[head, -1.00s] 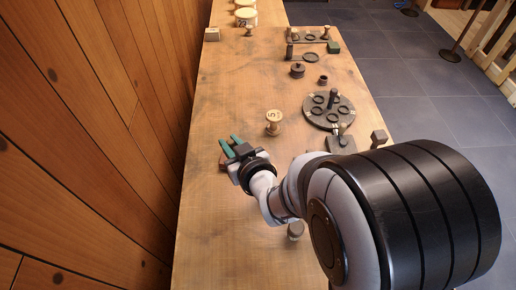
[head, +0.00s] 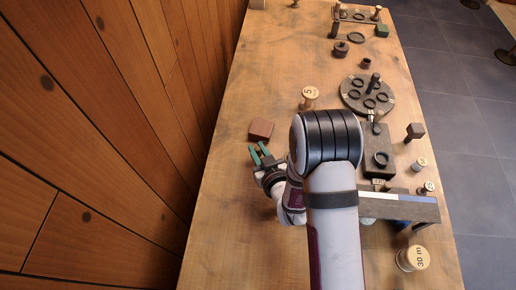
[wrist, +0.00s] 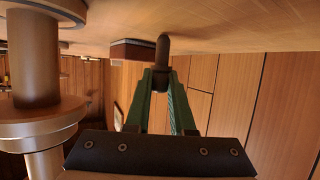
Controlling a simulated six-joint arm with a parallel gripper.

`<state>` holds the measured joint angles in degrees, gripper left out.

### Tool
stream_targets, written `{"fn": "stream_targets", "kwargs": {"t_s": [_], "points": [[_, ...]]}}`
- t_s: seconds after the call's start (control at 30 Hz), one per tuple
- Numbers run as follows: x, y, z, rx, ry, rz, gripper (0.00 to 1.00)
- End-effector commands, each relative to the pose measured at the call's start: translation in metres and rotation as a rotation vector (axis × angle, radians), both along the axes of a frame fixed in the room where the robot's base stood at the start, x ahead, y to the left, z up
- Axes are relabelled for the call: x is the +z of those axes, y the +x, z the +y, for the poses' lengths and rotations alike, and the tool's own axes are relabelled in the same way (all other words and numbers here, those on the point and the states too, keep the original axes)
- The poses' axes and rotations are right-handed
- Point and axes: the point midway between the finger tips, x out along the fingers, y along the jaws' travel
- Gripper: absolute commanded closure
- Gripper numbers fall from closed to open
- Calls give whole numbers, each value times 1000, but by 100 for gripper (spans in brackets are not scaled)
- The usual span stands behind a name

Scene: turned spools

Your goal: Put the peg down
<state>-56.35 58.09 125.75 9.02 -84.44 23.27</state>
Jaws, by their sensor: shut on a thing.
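My gripper (head: 258,157) has green fingers and hangs low over the left half of the bench. In the wrist view its fingertips (wrist: 162,75) are closed on a dark, round-ended peg (wrist: 162,52), which points away from the palm. The peg's end shows close to the bench surface; I cannot tell whether it touches. In the head view I cannot make the peg out. A reddish-brown block (head: 261,129) lies just beyond the fingertips and also shows beside the peg in the wrist view (wrist: 132,50).
A wooden spool marked 5 (head: 310,97) stands beyond the gripper. A round dark rack (head: 352,98) with rings, a dark block with a ring (head: 380,170) and a spool marked 30 m (head: 412,258) are on the right. The bench's left front (head: 225,240) is clear.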

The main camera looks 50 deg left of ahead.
Motion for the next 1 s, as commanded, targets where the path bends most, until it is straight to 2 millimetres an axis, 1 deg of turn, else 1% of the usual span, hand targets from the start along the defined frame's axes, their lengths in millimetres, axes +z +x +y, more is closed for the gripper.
{"fn": "stream_targets", "kwargs": {"t_s": [0.27, 0.3, 0.43, 0.47, 0.67, 0.77, 1.0], "points": [[-2, 0, 0, 0, 0, 0, 100], [-2, 0, 0, 0, 1, 0, 73], [-2, 0, 0, 0, 0, 0, 50], [-2, 0, 0, -1, 0, 0, 48], [-2, 0, 0, -1, 0, 0, 48], [2, 0, -1, -1, 0, 0, 48], [22, -15, -48, -4, -2, 1, 48]]}}
